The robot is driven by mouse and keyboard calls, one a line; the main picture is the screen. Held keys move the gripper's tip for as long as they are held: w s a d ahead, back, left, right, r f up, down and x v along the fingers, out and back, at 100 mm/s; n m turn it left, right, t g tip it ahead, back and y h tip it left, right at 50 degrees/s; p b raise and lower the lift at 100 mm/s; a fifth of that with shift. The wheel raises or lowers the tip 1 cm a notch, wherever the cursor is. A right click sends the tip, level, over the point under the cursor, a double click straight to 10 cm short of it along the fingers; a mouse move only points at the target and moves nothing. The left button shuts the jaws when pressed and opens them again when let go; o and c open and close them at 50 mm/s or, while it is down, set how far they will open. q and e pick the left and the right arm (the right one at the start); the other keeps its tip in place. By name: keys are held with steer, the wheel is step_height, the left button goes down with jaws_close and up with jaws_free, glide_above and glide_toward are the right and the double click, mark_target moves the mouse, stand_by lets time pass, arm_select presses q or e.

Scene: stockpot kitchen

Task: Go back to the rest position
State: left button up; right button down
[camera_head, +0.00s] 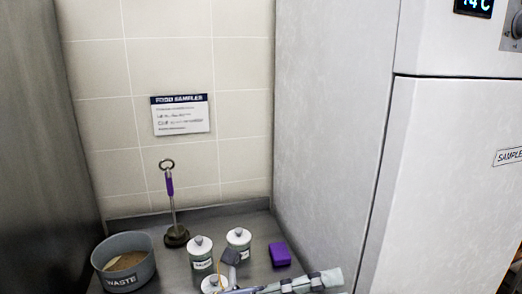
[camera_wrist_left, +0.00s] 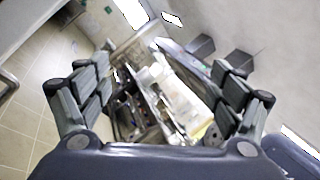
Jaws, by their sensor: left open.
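My left gripper (camera_wrist_left: 165,95) shows in the left wrist view with its two jointed dark grey fingers spread wide. Nothing is held between the fingers. Beyond them, a cluttered surface with pale and yellowish items (camera_wrist_left: 180,100) shows at a distance, too blurred to name.
A grey waste tub (camera_head: 124,277), a purple-handled tool (camera_head: 169,184) standing upright, white-lidded jars (camera_head: 201,259) and a purple block (camera_head: 279,254) stand on the steel counter. A large white cabinet (camera_head: 447,180) closes off the right. Tiled floor (camera_wrist_left: 28,105) shows in the wrist view.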

arm_select(q)
steer(key=w+a+r+n+t+y, duration=0.1)
steer(key=w+a+n+t+y, duration=0.85)
steer(key=n+t, duration=1.2)
steer(key=w+a+f+n+g+y, duration=0.35)
steer(key=a+f+n+y, duration=0.75)
steer(key=a+f+n, duration=0.6)
steer(key=s+a+f+n+g+y, duration=0.25)
steer(key=s+f+g, duration=0.65)
steer(key=f, duration=0.6)
steer(key=s+a+f+g+h, duration=0.1)
steer(key=s+f+g, duration=0.25)
steer(key=s, duration=0.45)
steer(key=s+f+g+h, duration=0.1)
steer(key=s+f+g, duration=0.1)
steer(key=s+f, duration=0.55)
steer(key=f, duration=1.1)
steer(key=s+f, duration=0.2)
steer(key=f, duration=1)
steer(key=s+a+f+g, duration=0.2)
steer(key=s+a+f, duration=0.1)
steer(key=s+f, duration=1.3)
steer(key=shift+s, duration=0.15)
